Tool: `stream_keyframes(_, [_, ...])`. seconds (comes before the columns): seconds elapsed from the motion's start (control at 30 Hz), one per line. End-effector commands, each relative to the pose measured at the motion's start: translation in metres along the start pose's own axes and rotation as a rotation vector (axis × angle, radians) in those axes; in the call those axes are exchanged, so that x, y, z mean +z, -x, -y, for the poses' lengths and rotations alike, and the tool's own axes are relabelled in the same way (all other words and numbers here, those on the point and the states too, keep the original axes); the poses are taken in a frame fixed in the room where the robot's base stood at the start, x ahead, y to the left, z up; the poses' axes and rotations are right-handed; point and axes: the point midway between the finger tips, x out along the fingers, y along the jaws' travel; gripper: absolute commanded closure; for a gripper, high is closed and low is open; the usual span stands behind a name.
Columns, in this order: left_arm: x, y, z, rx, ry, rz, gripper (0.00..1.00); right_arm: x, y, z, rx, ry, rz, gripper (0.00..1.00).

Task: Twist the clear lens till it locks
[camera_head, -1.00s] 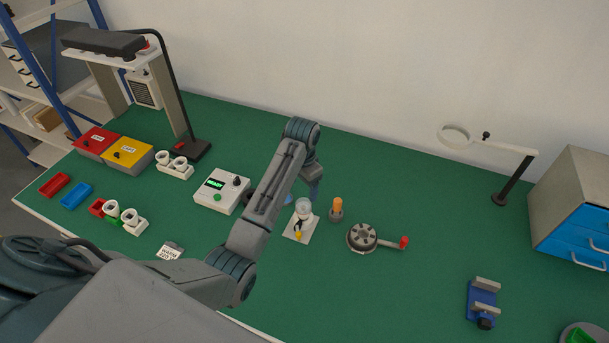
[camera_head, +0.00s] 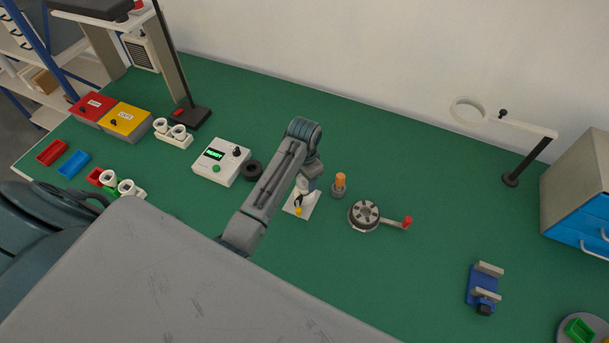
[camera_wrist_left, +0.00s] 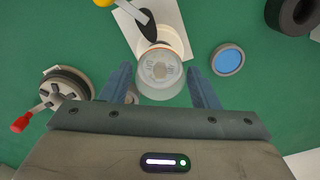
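The clear lens (camera_wrist_left: 160,76) is a round, see-through cap on a white holder (camera_wrist_left: 172,38) in the left wrist view. My left gripper (camera_wrist_left: 159,86) is open, with one blue finger on each side of the lens. Gaps of green table show between the fingers and the lens. In the head view my left gripper (camera_head: 310,184) is over the white plate (camera_head: 302,208) and hides most of the lens. A yellow-tipped black lever (camera_head: 298,208) sits on the plate. My right gripper is not in view.
An orange-topped post (camera_head: 340,184) and a round turntable with a red-knobbed crank (camera_head: 365,214) stand right of the holder. A white control box (camera_head: 221,161) and black ring (camera_head: 252,169) are left. A blue disc (camera_wrist_left: 229,61) lies near the lens.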

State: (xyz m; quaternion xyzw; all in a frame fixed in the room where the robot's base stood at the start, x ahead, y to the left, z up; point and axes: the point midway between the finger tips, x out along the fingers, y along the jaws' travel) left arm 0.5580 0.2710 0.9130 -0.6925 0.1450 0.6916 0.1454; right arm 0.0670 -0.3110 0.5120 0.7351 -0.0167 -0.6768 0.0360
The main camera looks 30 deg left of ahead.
Motion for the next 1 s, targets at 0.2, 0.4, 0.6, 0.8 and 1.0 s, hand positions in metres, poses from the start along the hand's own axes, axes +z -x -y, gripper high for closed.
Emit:
stream_keyframes(0.2, [0.000,0.000,0.000,0.000,0.000,0.000,0.75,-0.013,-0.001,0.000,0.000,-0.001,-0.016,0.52])
stream_keyframes(0.4, [0.000,0.000,0.000,0.000,0.000,0.000,0.75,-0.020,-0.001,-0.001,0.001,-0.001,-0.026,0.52])
stream_keyframes(0.6, [0.000,-0.001,0.000,0.000,-0.035,0.000,0.75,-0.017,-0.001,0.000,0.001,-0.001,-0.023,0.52])
stream_keyframes(0.8, [0.000,-0.001,0.000,0.001,-0.221,0.001,0.75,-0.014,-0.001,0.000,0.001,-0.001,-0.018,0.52])
stream_keyframes(1.0, [0.000,-0.001,0.000,0.001,-0.264,0.001,0.75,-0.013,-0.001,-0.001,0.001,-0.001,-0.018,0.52])
